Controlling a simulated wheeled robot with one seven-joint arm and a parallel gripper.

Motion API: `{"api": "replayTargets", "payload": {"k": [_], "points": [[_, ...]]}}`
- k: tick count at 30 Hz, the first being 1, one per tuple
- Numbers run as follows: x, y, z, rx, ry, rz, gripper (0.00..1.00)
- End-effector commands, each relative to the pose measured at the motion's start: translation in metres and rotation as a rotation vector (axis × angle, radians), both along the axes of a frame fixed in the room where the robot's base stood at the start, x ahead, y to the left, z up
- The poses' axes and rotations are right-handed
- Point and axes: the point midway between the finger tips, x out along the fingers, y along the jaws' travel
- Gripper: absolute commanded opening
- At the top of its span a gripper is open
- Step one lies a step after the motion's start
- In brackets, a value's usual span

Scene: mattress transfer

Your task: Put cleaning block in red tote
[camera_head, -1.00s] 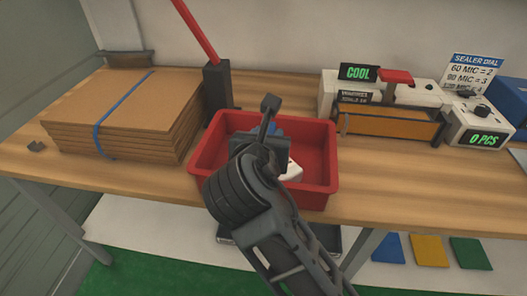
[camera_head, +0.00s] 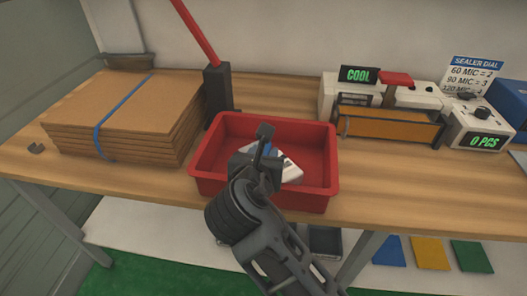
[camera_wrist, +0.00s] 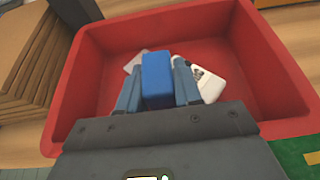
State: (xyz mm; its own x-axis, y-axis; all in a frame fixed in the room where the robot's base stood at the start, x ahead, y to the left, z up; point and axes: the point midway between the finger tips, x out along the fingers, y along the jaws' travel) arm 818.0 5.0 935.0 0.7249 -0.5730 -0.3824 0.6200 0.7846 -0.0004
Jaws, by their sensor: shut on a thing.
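The red tote (camera_head: 325,185) stands on the workbench near its front edge, open at the top. My gripper (camera_head: 266,153) is over the tote's opening, its tips partly hidden by my own wrist. In the wrist view, its two fingers are shut on a blue cleaning block (camera_wrist: 158,80), one on each side. The block is over the inside of the tote; I cannot tell whether it touches anything below. A white item with dark marks (camera_wrist: 210,84) lies in the tote beside and partly behind the right finger. A pale piece also shows behind the left finger.
A strapped stack of cardboard (camera_head: 120,115) stands left of the tote. A dark post with a red lever (camera_head: 217,95) stands behind it. A sealer (camera_head: 390,125) and a counter box (camera_head: 480,125) are to the right. Bare bench lies between tote and sealer.

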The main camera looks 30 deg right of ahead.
Motion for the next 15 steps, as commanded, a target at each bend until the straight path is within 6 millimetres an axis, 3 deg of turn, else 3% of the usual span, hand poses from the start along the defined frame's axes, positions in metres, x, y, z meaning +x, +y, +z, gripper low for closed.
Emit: {"api": "replayTargets", "payload": {"k": [5,6,13,15], "points": [[-0.0001,0.0000,-0.0042,-0.001,0.001,0.002,0.02],[-0.0001,0.0001,-0.0044,-0.001,0.000,0.001,0.38],[0.0000,0.0000,-0.0043,0.000,0.000,0.001,0.59],[0.0000,0.0000,-0.0043,0.000,0.000,0.001,0.59]]}}
